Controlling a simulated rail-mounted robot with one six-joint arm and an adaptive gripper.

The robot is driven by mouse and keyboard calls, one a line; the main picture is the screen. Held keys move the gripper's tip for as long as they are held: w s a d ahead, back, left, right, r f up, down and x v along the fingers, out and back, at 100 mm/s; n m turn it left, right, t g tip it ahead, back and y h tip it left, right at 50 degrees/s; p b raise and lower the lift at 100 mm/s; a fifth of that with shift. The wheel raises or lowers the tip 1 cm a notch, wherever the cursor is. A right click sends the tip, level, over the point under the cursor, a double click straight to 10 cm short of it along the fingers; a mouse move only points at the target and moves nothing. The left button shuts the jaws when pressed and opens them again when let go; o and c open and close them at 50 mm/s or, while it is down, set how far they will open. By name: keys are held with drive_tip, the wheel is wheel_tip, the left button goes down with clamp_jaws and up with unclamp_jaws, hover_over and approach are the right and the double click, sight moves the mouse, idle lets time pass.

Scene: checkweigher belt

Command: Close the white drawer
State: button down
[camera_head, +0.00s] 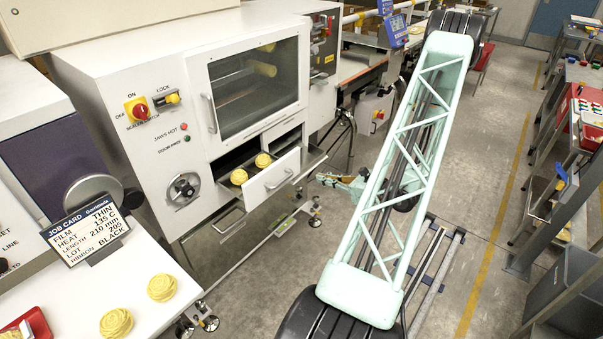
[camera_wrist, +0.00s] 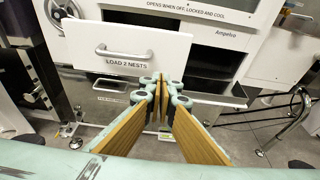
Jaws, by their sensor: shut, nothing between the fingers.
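The white drawer (camera_head: 273,181) is pulled out of the white machine in the head view. Two yellow nests (camera_head: 263,160) sit inside it, behind its front panel. In the wrist view the drawer front (camera_wrist: 125,65) has a bar handle and the words "LOAD 2 NESTS". My gripper (camera_head: 318,178) is in front of the drawer, to the right of its front panel in the head view. In the wrist view its fingertips (camera_wrist: 161,82) are together near the lower right part of the drawer front. I cannot tell whether they touch it.
The machine's windowed door (camera_head: 255,85) is above the drawer. Another bar handle (camera_head: 228,222) is low on the machine's left. A counter with loose yellow nests (camera_head: 116,323) and a job card (camera_head: 85,232) is at the lower left. The floor (camera_head: 490,180) at right is open.

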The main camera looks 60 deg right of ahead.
drive_tip(key=shift+w, duration=0.2)
approach(296, 170)
drive_tip(key=shift+w+a, duration=1.35)
drive_tip(key=shift+w, duration=0.9)
drive_tip(key=shift+w+d+r, duration=0.15)
drive_tip(key=shift+w+r, duration=0.05)
drive_tip(key=shift+w, duration=0.4)
drive_tip(key=shift+w+d+r, duration=0.2)
drive_tip(key=shift+w, duration=0.4)
drive_tip(key=shift+w+b, duration=0.1)
drive_tip(key=shift+b, duration=0.2)
